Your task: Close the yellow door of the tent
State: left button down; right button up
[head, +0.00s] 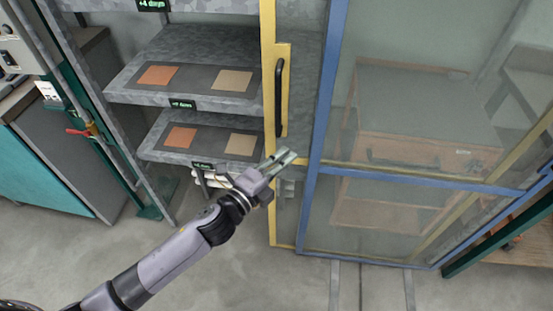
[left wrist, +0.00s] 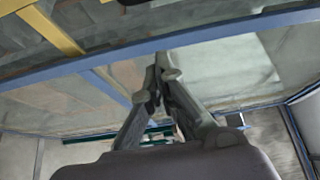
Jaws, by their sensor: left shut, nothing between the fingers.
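The yellow door (head: 268,60) of the tent stands with its upright edge beside the open shelves. It carries a black handle (head: 279,98) on a yellow plate. Its pane reaches right behind the blue-framed door (head: 314,170). The shelf side left of the yellow edge is uncovered. My left gripper (head: 290,155) is shut and empty, below the handle and in front of the yellow edge in the head view; whether it touches is unclear. In the left wrist view, its fingertips (left wrist: 162,68) meet near a blue bar (left wrist: 200,38), with a yellow bar (left wrist: 50,28) at upper left. My right gripper is out of view.
Shelves (head: 125,88) with orange and tan squares stand left of the yellow edge. A grey cabinet with a teal front (head: 45,170) is at far left. Floor rails (head: 335,285) run below the blue door. The floor in front is clear.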

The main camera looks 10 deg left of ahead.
pick_arm(q)
jog(key=w+p, duration=0.1)
jog(key=w, duration=0.5)
jog(key=shift+a, duration=0.4)
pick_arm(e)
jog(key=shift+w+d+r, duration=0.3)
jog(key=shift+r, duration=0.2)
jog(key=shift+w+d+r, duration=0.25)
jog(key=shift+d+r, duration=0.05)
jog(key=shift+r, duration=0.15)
pick_arm(q)
jog(key=shift+f, duration=0.1)
